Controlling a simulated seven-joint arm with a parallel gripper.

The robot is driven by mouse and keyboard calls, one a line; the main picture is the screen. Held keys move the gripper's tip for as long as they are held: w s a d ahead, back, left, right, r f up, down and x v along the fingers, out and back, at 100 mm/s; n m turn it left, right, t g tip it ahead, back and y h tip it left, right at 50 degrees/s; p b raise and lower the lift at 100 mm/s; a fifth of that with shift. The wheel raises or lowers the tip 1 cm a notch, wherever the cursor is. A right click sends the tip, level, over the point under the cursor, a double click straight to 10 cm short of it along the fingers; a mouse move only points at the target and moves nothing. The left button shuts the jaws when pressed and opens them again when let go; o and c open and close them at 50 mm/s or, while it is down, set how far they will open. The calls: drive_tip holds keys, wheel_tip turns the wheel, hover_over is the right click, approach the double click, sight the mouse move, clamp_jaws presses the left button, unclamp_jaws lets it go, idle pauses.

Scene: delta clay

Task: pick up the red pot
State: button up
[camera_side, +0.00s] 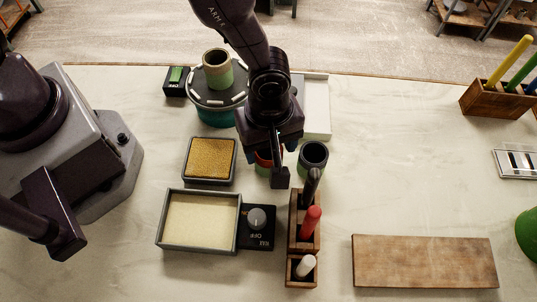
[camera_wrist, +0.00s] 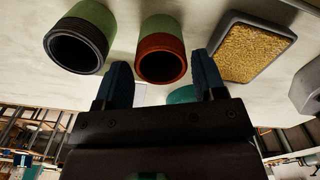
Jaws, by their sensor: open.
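The red pot (camera_wrist: 161,62) has a red-brown rim and a pale green body. In the wrist view its dark mouth faces the camera, between the two fingers. In the side view the red pot (camera_side: 264,157) is mostly hidden behind my gripper (camera_side: 266,165). In the wrist view my gripper (camera_wrist: 161,66) is open, with one finger on each side of the pot's outline. The frames do not show clearly whether a finger touches it.
A dark-rimmed pot (camera_side: 313,155) stands close on the right. A wooden holder (camera_side: 292,237) with upright tools is in front. A sponge tray (camera_side: 209,160) lies left. A turntable (camera_side: 217,113) carrying another pot is behind. A wooden board (camera_side: 424,262) lies front right.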

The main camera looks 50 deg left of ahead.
sight(270, 157)
wheel_tip(270, 157, down, 5)
drive_tip(key=shift+s+d+r, duration=0.1)
drive_tip(key=c, duration=0.7)
drive_tip(key=shift+r, duration=0.15)
drive_tip(key=shift+r, duration=0.55)
drive_tip(key=s+a+r, duration=0.3)
drive_tip(key=r, duration=0.1)
drive_tip(key=s+a+r, duration=0.3)
drive_tip(key=s, duration=0.1)
drive_tip(key=s+a+r, duration=0.3)
drive_tip(key=r, duration=0.1)
drive_tip(key=shift+s+r, duration=0.35)
